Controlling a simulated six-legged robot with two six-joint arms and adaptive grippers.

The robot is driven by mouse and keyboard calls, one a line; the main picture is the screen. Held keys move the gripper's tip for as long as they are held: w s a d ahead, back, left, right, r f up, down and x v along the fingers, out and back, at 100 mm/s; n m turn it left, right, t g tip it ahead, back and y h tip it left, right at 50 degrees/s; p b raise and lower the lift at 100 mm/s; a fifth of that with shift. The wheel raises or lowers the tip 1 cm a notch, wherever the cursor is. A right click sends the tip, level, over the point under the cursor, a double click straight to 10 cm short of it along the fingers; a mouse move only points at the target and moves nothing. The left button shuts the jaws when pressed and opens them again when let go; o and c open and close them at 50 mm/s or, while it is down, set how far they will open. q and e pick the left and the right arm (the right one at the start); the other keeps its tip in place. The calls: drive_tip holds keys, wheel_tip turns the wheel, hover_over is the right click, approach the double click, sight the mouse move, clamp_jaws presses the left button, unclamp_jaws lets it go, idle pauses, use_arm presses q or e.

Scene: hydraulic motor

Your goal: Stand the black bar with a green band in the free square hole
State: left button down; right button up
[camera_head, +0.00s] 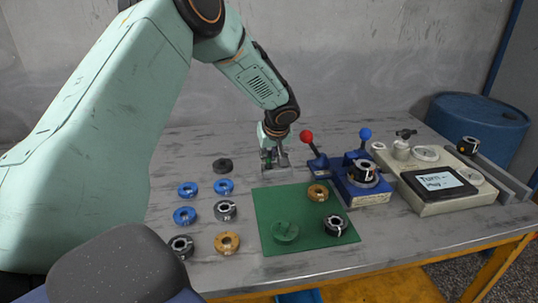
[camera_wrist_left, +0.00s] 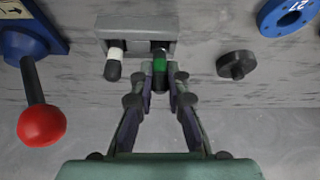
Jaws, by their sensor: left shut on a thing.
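A black bar with a green band (camera_wrist_left: 160,65) is between the fingertips of my left gripper (camera_wrist_left: 160,78), which is shut on it. In the left wrist view the bar's far end meets the grey block (camera_wrist_left: 138,24) at a dark spot; I cannot tell whether it is in the hole or just above it. A black bar with a white band (camera_wrist_left: 113,60) is at the same block, beside it. In the head view my left gripper (camera_head: 272,154) is at the block, behind the green mat, and covers the bar. My right gripper is not in view.
A red-knobbed lever (camera_head: 306,136) stands just right of the gripper, by a blue fixture (camera_head: 366,190). The green mat (camera_head: 272,215) holds several parts. A beige console (camera_head: 440,205) stands far right.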

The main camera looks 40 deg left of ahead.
use_arm(q)
drive_tip(key=shift+f+b, duration=0.5)
drive_tip(key=shift+b, duration=0.05)
idle(0.6)
drive_tip(key=c, duration=1.3)
unclamp_jaws()
drive_tip(key=shift+o, duration=0.2)
drive_tip(key=o, duration=0.4)
drive_tip(key=shift+r, duration=0.1)
drive_tip(key=shift+r+p, duration=2.1)
drive_tip(key=shift+r, duration=1.35)
